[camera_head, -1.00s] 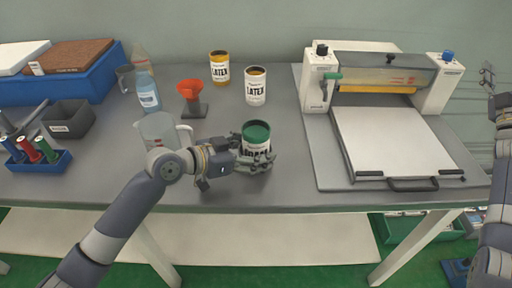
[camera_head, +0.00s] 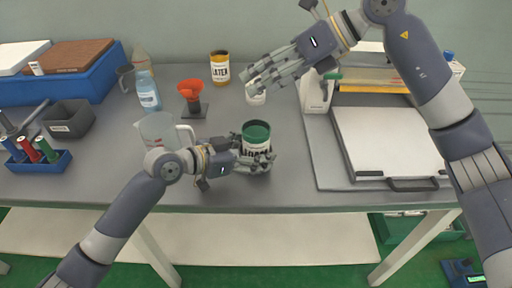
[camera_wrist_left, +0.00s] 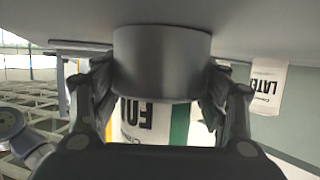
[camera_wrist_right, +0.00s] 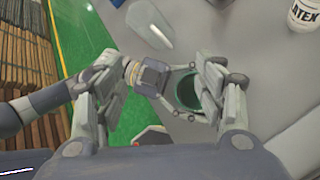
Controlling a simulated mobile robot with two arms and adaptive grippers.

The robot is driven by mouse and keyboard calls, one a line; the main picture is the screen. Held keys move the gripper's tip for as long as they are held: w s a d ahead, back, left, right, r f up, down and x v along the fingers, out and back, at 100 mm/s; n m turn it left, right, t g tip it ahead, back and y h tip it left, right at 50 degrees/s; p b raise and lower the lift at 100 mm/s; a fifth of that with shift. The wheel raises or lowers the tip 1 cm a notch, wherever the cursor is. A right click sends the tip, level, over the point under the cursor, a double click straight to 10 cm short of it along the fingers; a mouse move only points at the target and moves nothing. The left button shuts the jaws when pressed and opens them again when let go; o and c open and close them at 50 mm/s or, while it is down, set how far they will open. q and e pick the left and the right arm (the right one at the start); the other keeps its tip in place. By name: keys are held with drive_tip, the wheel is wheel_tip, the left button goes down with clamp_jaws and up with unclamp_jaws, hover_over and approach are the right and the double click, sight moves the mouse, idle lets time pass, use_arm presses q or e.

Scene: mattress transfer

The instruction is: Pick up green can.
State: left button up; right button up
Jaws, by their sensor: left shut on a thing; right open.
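The green can (camera_head: 256,133), with a green top and white label, stands upright on the grey table near its front edge. My left gripper (camera_head: 254,160) is shut on it low down, from the left. In the left wrist view, my left gripper's fingers (camera_wrist_left: 160,95) flank a grey cylinder and a white label with a green band. My right gripper (camera_head: 252,82) is open and empty, above and behind the green can. The right wrist view shows the can's green top (camera_wrist_right: 187,90) below my right gripper (camera_wrist_right: 160,95), partly hidden by a finger.
A white-labelled can (camera_head: 256,98) is mostly hidden behind my right gripper. A flat press (camera_head: 385,140) fills the table's right side.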

sight(264, 127)
drive_tip(key=f+h, duration=0.2)
drive_tip(key=f, duration=0.2)
drive_tip(key=f+h, duration=0.2)
drive_tip(key=f, duration=0.2)
drive_tip(key=f+n+t+h, duration=0.1)
drive_tip(key=f+h, duration=0.1)
drive_tip(key=f, duration=0.1)
drive_tip(key=shift+s+a+f+h, duration=0.1)
drive_tip(key=shift+s+f+h, duration=0.2)
drive_tip(key=shift+f, duration=0.1)
drive_tip(key=x, duration=0.5)
drive_tip(key=shift+w+a+r, duration=0.1)
drive_tip(key=shift+w+a, duration=0.05)
drive_tip(key=shift+w, duration=0.1)
drive_tip(key=c, duration=1.1)
